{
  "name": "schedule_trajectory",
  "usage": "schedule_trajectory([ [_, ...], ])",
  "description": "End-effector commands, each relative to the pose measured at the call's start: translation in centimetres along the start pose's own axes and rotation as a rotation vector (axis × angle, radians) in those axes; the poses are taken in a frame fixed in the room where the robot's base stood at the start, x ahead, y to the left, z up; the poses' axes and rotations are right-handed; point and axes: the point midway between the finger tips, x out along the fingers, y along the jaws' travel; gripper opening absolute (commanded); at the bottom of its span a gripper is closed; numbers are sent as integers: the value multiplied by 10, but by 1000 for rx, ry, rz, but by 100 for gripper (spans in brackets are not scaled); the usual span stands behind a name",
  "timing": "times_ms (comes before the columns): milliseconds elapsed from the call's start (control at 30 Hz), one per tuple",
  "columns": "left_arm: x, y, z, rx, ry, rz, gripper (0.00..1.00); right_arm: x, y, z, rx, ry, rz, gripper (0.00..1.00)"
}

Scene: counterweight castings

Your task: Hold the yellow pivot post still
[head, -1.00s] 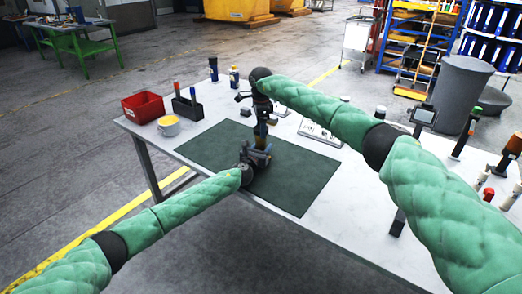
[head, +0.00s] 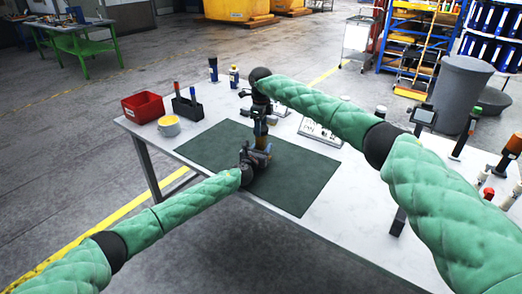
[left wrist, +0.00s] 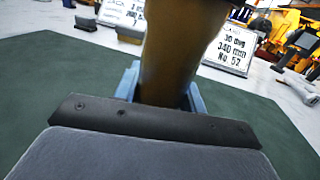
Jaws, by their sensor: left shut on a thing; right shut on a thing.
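The yellow pivot post (left wrist: 168,62) stands in the middle of the left wrist view, brownish-yellow in shadow. In the head view the post (head: 260,143) is small and upright over the dark green mat (head: 302,195). My left gripper (left wrist: 163,92) is shut on the post, with a blue finger showing on each side. In the head view my left gripper (head: 260,156) is low over the mat. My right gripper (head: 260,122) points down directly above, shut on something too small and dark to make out. The post's foot is hidden behind my left gripper.
The mat's right part is clear.

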Motion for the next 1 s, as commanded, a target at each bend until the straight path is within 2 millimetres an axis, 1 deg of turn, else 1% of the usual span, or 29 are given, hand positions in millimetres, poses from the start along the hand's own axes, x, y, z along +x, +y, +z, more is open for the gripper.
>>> schedule_trajectory([
  [400, 0, -1, 0, 2, 0, -2, 0, -1, -1, 0, 597, -2, -3, 27],
  [600, 0, -2, 0, 2, 0, -2, 0, -1, -1, 0, 859, -3, -3, 27],
  [767, 0, -2, 0, 2, 0, -3, 0, -1, -2, 0, 858, -3, -3, 27],
  [800, 0, -2, 0, 2, 0, -3, 0, -1, -1, 0, 857, -3, -3, 62],
  [900, 0, -2, 0, 1, 0, -3, 0, -1, -1, 0, 856, -2, -2, 79],
  [1000, 0, -2, 0, 1, 0, -2, 0, 0, -1, 0, 855, -1, -2, 79],
])
